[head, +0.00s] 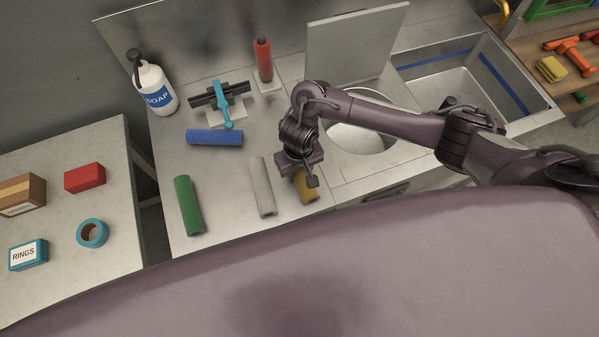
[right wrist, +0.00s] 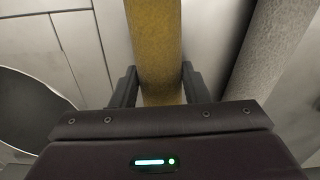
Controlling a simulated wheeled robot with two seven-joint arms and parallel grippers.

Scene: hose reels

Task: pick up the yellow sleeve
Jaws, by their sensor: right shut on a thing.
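The yellow sleeve (head: 306,186) lies on the counter near its front edge, partly hidden under my right gripper (head: 301,172). In the right wrist view the yellow sleeve (right wrist: 155,45) runs up between the two dark fingers of my right gripper (right wrist: 158,88). The right gripper is shut on the sleeve, one finger at each side. I cannot tell whether the sleeve is clear of the counter. My left gripper is not in view.
A white-grey sleeve (head: 262,187) lies just left of the yellow one, with a green sleeve (head: 188,205) and a blue sleeve (head: 214,137) farther left. A round basin (head: 360,136) with a raised lid (head: 355,45) lies right.

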